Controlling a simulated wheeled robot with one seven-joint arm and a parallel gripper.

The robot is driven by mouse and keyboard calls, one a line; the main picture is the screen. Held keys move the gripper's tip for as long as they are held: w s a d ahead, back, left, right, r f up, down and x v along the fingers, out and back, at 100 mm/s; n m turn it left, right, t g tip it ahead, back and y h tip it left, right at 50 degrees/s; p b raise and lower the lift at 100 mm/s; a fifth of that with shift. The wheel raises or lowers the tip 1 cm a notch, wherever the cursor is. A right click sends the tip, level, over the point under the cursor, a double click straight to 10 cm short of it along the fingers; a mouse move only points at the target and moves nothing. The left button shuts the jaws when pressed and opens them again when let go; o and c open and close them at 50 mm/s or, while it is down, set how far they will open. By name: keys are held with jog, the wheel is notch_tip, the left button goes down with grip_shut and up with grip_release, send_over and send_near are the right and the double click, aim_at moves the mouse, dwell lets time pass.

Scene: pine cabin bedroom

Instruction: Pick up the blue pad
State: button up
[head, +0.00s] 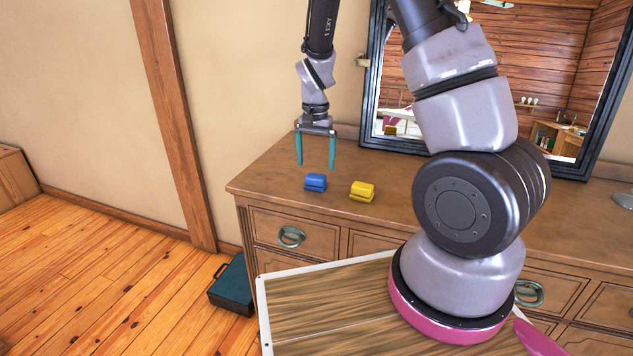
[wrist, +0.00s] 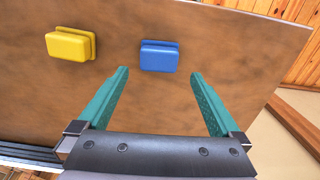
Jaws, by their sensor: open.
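The blue pad (head: 316,182) is a small two-layered block on top of the wooden dresser (head: 270,176), close to its front left corner. In the wrist view the blue pad (wrist: 159,56) lies beyond the fingertips, roughly between their lines and a little left of centre. My gripper (head: 315,165) has two teal fingers pointing down, spread apart with nothing between them. It hangs above the dresser top near the blue pad, and it also shows in the wrist view (wrist: 158,72). I see no contact between the fingers and the pad.
A yellow pad (head: 362,190) of similar shape sits right of the blue one; it also shows in the wrist view (wrist: 71,44). A dark-framed mirror (head: 372,70) stands behind on the dresser. A dark green case (head: 232,285) stands on the floor, left of the dresser.

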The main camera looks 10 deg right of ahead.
aim_at(316, 175)
jog(key=f, duration=0.5)
jog(key=shift+s+f, duration=0.2)
jog(key=shift+f, duration=0.1)
jog(key=c, duration=1.3)
notch_tip(316, 175, up, 10)
jog(key=shift+r, duration=0.1)
